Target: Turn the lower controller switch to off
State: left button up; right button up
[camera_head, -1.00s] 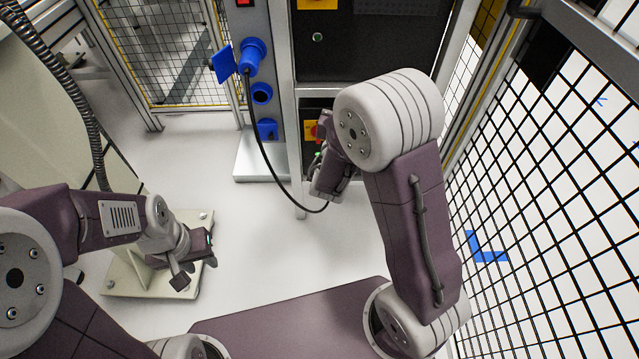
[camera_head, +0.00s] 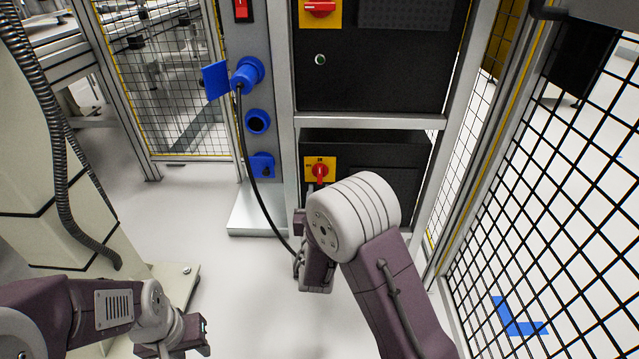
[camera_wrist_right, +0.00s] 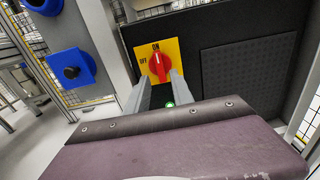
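The lower controller switch (camera_head: 320,173) is a red knob on a yellow plate, on the front of the lower black box in the head view. It also shows in the right wrist view (camera_wrist_right: 159,67), where the knob stands upright, toward the ON mark; OFF is printed to its left. My right gripper (camera_wrist_right: 158,88) is open, its two grey fingers pointing at the knob with a gap between them. Whether they touch the knob I cannot tell. My left gripper (camera_head: 180,338) is low at the left, away from the switch; its opening is unclear.
An upper black box (camera_head: 380,70) with its own red switch (camera_head: 320,9) sits above. A blue plug (camera_head: 246,74) with a hanging black cable (camera_head: 252,170) is left of the boxes. A mesh fence (camera_head: 540,220) stands close on the right.

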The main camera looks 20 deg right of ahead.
aim_at(320, 177)
jog(key=shift+p+x, duration=0.3)
jog(key=shift+x, duration=2.1)
jog(key=shift+w+d, duration=0.15)
jog(key=shift+w, duration=0.2)
